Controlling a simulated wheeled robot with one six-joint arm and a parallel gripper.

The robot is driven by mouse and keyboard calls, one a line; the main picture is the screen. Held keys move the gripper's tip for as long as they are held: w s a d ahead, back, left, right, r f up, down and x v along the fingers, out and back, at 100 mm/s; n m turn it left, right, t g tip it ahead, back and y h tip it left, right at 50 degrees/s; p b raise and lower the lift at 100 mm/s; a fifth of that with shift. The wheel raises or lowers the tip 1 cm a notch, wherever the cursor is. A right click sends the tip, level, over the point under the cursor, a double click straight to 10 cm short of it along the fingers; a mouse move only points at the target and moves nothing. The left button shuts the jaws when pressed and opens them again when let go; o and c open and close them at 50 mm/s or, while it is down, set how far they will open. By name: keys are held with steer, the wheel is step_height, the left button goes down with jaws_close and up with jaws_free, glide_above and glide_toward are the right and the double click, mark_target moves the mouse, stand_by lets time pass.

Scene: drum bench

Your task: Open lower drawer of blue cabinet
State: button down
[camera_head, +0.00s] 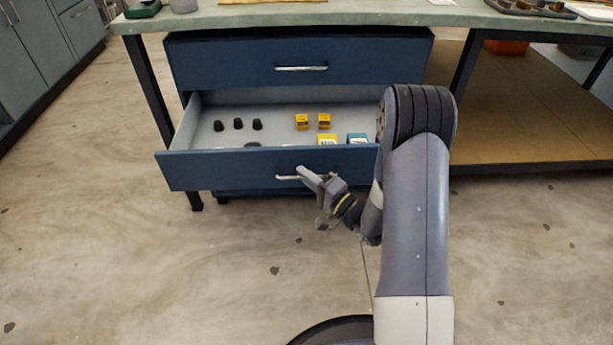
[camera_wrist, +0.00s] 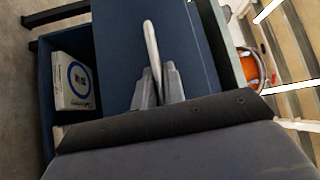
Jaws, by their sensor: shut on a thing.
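The blue cabinet (camera_head: 225,62) stands under the bench. Its upper drawer is closed, with a silver handle (camera_head: 301,68). Its lower drawer (camera_head: 215,171) is pulled well out, and its pale inside shows. My gripper (camera_head: 310,179) is at the right part of the lower drawer's silver handle (camera_head: 285,178). In the wrist view, the fingers of my gripper (camera_wrist: 158,88) are shut on the handle (camera_wrist: 151,42), in front of the blue drawer front (camera_wrist: 118,50). The fingers hide part of the handle.
Several dark knobs (camera_head: 238,124), yellow boxes (camera_head: 302,121) and a teal box (camera_head: 357,138) lie in the lower drawer. A white box with a blue ring (camera_wrist: 76,82) shows in the wrist view. Table legs (camera_head: 150,95) flank the cabinet. The floor in front is clear.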

steer(key=c, duration=1.8)
jaws_free()
steer(key=shift+o, duration=0.2)
steer(key=shift+d, duration=0.1)
steer(key=p+v, duration=0.2)
steer(key=v, duration=0.8)
steer(key=shift+s+d, duration=0.2)
steer(key=shift+s, duration=0.15)
steer(key=shift+f, duration=0.1)
steer(key=shift+b+x, duration=1)
steer(key=shift+x, duration=4.6)
steer(key=shift+d, duration=0.1)
